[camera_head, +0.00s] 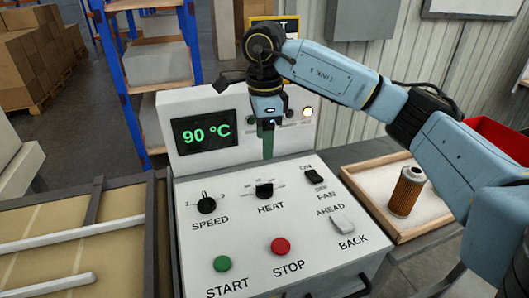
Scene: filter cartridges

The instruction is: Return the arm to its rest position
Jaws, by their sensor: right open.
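My right arm comes in from the right and arches over the machine. Its gripper (268,119) points down in front of the machine's upright back panel, above the sloped control panel (235,245). The jaws are open, with no held object visible between them. A dark green upright strip (267,146) shows just below the gripper; I cannot tell if they touch. The display (206,132) reads 90 °C. The heat knob (264,189), speed knob (207,204), fan switch (314,176) and ahead/back lever (342,223) sit on the control panel. My left gripper is out of view.
An orange-brown filter cartridge (406,191) stands upright in a wood-rimmed tray (368,202) at the right, close to my arm. A red bin (500,138) is behind the arm. A conveyor-like bed (60,240) lies left; blue shelving (108,75) and cardboard boxes (35,55) stand behind.

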